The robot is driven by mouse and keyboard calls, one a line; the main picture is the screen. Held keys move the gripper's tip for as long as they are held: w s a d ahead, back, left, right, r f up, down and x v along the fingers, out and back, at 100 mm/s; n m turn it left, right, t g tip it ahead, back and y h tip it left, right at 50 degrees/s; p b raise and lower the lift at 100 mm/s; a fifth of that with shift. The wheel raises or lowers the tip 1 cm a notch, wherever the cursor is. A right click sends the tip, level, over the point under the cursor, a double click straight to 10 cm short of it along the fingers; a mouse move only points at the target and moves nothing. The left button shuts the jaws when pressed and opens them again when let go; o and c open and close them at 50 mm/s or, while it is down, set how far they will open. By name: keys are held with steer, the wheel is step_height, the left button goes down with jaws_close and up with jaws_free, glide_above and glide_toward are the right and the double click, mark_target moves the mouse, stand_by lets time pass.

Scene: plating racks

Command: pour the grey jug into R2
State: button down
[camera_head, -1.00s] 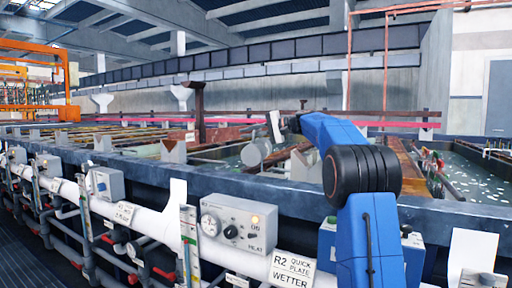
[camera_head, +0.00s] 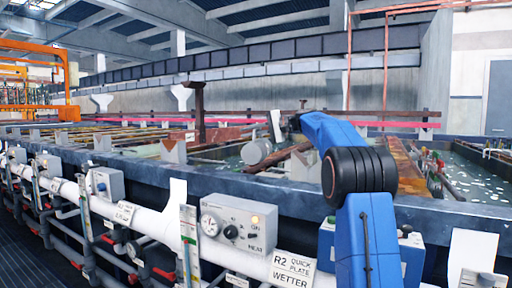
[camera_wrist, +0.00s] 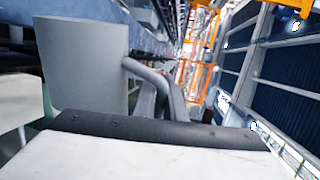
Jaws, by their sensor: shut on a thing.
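The grey jug (camera_head: 257,152) is a plain cylinder held over the tank line, beyond the front rim, in the head view. It looks tipped there, with a round end toward me. In the wrist view the jug (camera_wrist: 85,62) fills the upper left, and its bent handle (camera_wrist: 150,75) runs to my gripper (camera_wrist: 163,105). My gripper is shut on the jug's handle; its fingertips are mostly hidden. I cannot see inside the jug or tell whether liquid flows.
The tank rim (camera_head: 235,189) runs across the front. A brown bar (camera_head: 285,156) lies near the jug. Tanks with liquid (camera_head: 466,178) lie at right. An orange frame (camera_head: 62,80) stands far left.

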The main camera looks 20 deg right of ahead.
mark_target(257, 145)
stand_by(0.4)
steer(key=shift+s+a+f+n+t+h, duration=0.1)
steer(key=shift+s+a+n+t+h, duration=0.2)
steer(key=shift+s+a+n, duration=0.9)
steer(key=shift+s, duration=0.15)
steer(key=shift+n, duration=0.3)
steer(key=shift+s+a+n+t, duration=0.2)
steer(key=shift+s+a+n, duration=0.2)
steer(key=shift+n, duration=0.3)
steer(key=shift+s+a+n+t, duration=0.2)
steer(key=shift+s+a+n, duration=0.1)
steer(key=shift+s+n, duration=0.3)
steer(key=shift+w, duration=0.1)
steer(key=shift+s+a+f+n+t+h, duration=0.15)
steer(key=shift+s+f+n+t, duration=0.1)
steer(key=shift+n, duration=0.55)
steer(key=shift+s+a+f+n+t+h, duration=0.1)
steer(key=shift+a+f+n+t+h, duration=0.1)
steer(key=shift+n, duration=0.6)
